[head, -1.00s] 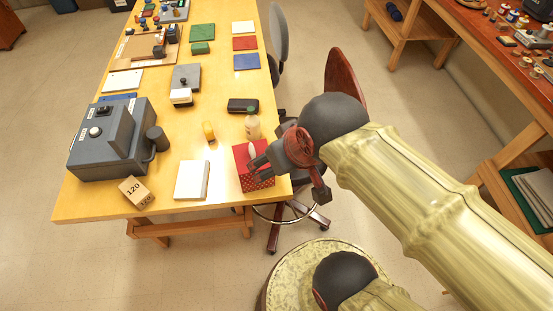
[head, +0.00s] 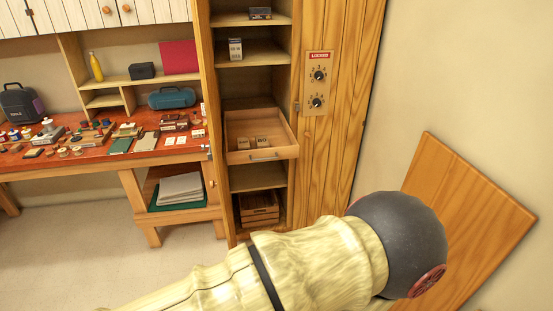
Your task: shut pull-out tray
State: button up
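The pull-out tray (head: 281,152) is a shallow wooden drawer in the tall wooden cabinet (head: 250,80). It stands pulled out past the cabinet front, with a bar handle on its front face. Small wooden blocks (head: 262,141) lie inside it. My arm crosses the lower part of the head view, below and in front of the tray, with its dark joint at the right. My gripper is not in view.
The cabinet's panelled door (head: 341,130) bears a plate with two dials (head: 318,87). A wooden crate (head: 259,207) sits on a low shelf. A cluttered red workbench (head: 75,152) stands left. A wooden panel (head: 468,225) is at the right. Floor (head: 100,240) shows clear at lower left.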

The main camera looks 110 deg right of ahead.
aim_at(271, 122)
jog(key=z, duration=3.85)
jog(key=i+j+u, duration=0.2)
jog(key=i, duration=0.35)
jog(key=i+u, duration=0.15)
jog(key=i, duration=0.35)
